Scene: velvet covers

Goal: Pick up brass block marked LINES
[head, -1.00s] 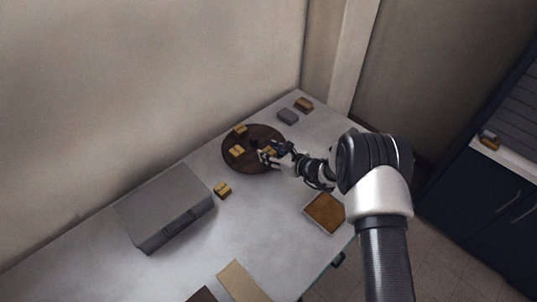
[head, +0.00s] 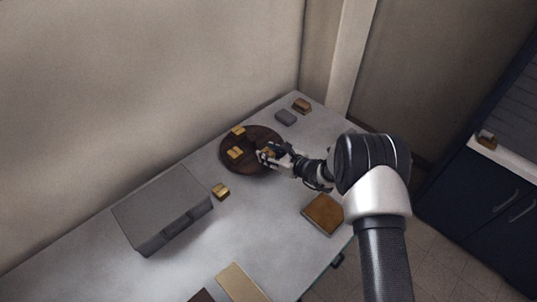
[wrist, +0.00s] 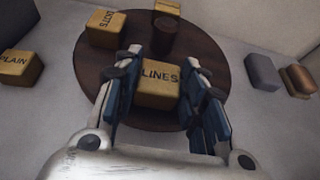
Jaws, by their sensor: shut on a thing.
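The brass block marked LINES (wrist: 159,85) is between the two fingers of my gripper (wrist: 163,88) in the wrist view, its lettering facing up. My gripper is shut on it. The block is over the round dark brown tray (wrist: 92,68); I cannot tell whether it touches the tray. In the head view my gripper (head: 266,155) is at the right part of the round tray (head: 262,170), and the fingers hide most of the block.
A grey case (head: 160,205) is at left. Grey (head: 286,117) and brown (head: 302,105) blocks lie behind.

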